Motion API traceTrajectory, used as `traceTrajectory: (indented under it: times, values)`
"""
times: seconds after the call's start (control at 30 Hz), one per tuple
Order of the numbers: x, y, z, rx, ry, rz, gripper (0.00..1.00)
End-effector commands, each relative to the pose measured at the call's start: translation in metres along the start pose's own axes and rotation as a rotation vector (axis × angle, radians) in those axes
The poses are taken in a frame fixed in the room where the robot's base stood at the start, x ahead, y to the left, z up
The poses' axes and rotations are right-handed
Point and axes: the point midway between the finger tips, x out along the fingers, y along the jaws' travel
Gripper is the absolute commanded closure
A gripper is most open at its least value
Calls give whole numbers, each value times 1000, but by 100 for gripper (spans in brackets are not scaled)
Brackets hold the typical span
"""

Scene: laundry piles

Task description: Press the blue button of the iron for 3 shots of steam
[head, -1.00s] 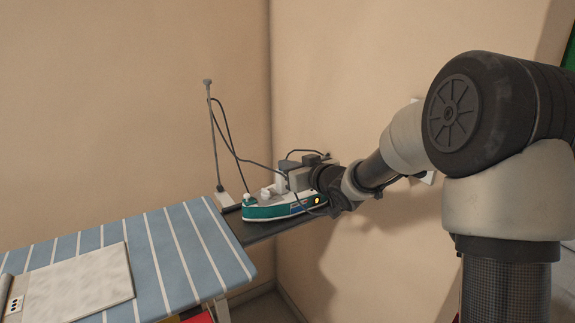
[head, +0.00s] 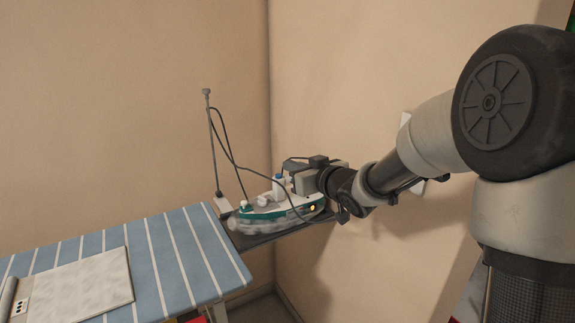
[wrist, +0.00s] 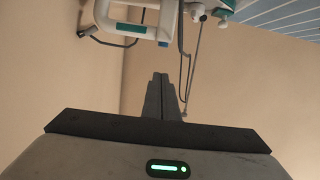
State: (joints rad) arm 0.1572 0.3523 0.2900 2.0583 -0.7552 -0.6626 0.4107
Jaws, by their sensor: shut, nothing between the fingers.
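The white and teal iron (head: 282,205) sits on a dark rest plate (head: 262,238) at the end of the ironing board. A whitish, blurry plume (head: 275,226) shows along its lower edge and looks like steam. The iron also shows at the top of the wrist view (wrist: 131,28). A small blue spot, apparently the blue button (wrist: 163,44), lies on it. My gripper (wrist: 160,76) is shut and empty. Its fingertips appear just below the blue spot in the wrist view; I cannot tell the gap in depth. In the head view my gripper is at the iron's right end.
The blue striped ironing board (head: 190,250) spreads to the left, with a folded pale cloth (head: 85,290) on it. A thin upright rod (head: 213,145) with a dark cord stands behind the iron. Beige walls close in behind and to the right.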

Motion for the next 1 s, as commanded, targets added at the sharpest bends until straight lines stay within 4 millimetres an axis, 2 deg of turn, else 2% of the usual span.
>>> traceTrajectory:
  times: [0.03,0.1,0.3,1.0]
  values:
    - [-12,2,-3,0,1,4,100]
    - [-24,2,-3,0,2,3,100]
    - [-45,1,-3,-1,4,2,100]
    - [-49,1,-2,-1,4,1,100]
